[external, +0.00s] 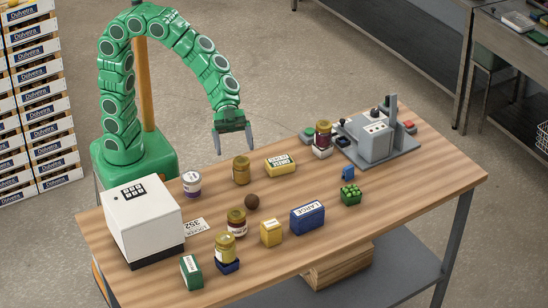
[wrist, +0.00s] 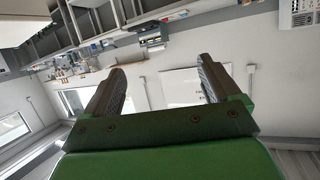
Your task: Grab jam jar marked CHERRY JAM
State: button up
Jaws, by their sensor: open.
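Two jars hold dark red contents under gold lids. One jar (external: 236,222) stands at the table's middle left. The other jar (external: 322,134) stands on a white block near the grey machine. Their labels are too small to read, so I cannot tell which is marked CHERRY JAM. A golden jar (external: 241,170) stands at the back, and another golden jar (external: 225,248) stands on a blue block in front. My gripper (external: 234,146) is open and empty, raised above the table's back edge. In the wrist view my gripper (wrist: 158,78) points at the walls, with no jar visible.
A white box device (external: 145,220) stands at the left. A purple-labelled jar (external: 192,184), a yellow box (external: 280,163), a brown ball (external: 252,201), a blue box (external: 307,217) and a green brick (external: 350,194) surround the middle. The grey machine (external: 375,135) is at right. The right front tabletop is clear.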

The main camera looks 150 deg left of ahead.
jog(key=h, duration=0.1)
send_near(236, 213)
jog(key=shift+g, duration=0.3)
jog(key=x, duration=0.4)
jog(key=shift+d+f, duration=0.1)
jog(key=shift+f, duration=0.3)
jog(key=shift+x, duration=4)
jog(key=shift+w+r, duration=0.1)
jog(key=shift+r, duration=0.05)
jog(key=shift+a, duration=0.2)
jog(key=c, duration=1.3)
